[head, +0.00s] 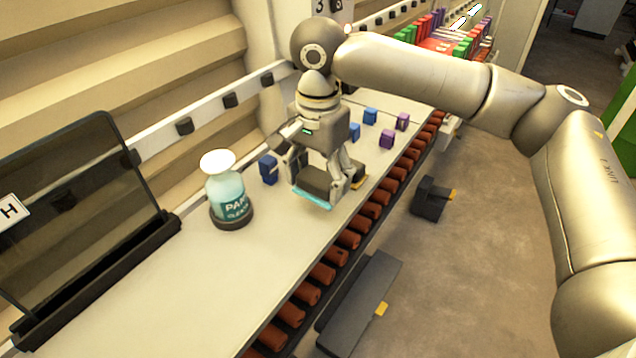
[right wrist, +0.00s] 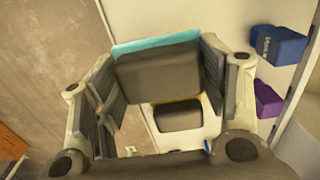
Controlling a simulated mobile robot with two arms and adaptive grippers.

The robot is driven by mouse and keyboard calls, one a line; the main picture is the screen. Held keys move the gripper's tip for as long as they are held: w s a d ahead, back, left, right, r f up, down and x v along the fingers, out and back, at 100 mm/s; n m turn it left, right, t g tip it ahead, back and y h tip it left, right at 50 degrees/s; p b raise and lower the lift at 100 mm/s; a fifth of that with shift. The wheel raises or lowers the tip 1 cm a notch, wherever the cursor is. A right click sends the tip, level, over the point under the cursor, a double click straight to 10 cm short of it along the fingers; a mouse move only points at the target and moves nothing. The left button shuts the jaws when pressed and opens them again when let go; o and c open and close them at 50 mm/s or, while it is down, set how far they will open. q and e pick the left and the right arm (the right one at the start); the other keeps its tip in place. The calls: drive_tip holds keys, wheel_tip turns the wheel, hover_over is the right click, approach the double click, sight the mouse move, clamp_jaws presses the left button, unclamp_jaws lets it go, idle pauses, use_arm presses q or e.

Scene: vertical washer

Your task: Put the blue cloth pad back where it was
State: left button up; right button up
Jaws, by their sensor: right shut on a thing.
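The blue cloth pad (head: 312,201) shows as a light-blue layer along the edge of a dark grey block. My right gripper (head: 322,178) is shut on this block, with a finger on either side, over the pale worktop (head: 190,270). In the right wrist view the dark block sits between the fingers, with the blue pad (right wrist: 155,45) along its far edge. I cannot tell whether the pad touches the worktop. My left gripper is not in view.
A pane-cleaner bottle (head: 226,187) stands left of the gripper, with a blue block (head: 268,170) between them. Blue and purple blocks (head: 386,138) stand behind right. A glass pane (head: 75,200) stands in a dark holder at left. Rollers (head: 322,273) line the worktop's edge; its front middle is clear.

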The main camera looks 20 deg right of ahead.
sight(318, 192)
drive_tip(key=shift+w+f, duration=0.2)
drive_tip(key=f+p, duration=0.2)
drive_tip(key=f, duration=0.1)
drive_tip(key=shift+w+d, duration=0.1)
drive_tip(key=shift+w, duration=0.25)
drive_tip(key=shift+f, duration=0.5)
drive_tip(key=o, duration=0.9)
drive_tip(key=shift+r, duration=0.1)
wheel_tip(318, 192, up, 11)
drive_tip(key=b, duration=0.3)
drive_tip(key=shift+r, duration=0.45)
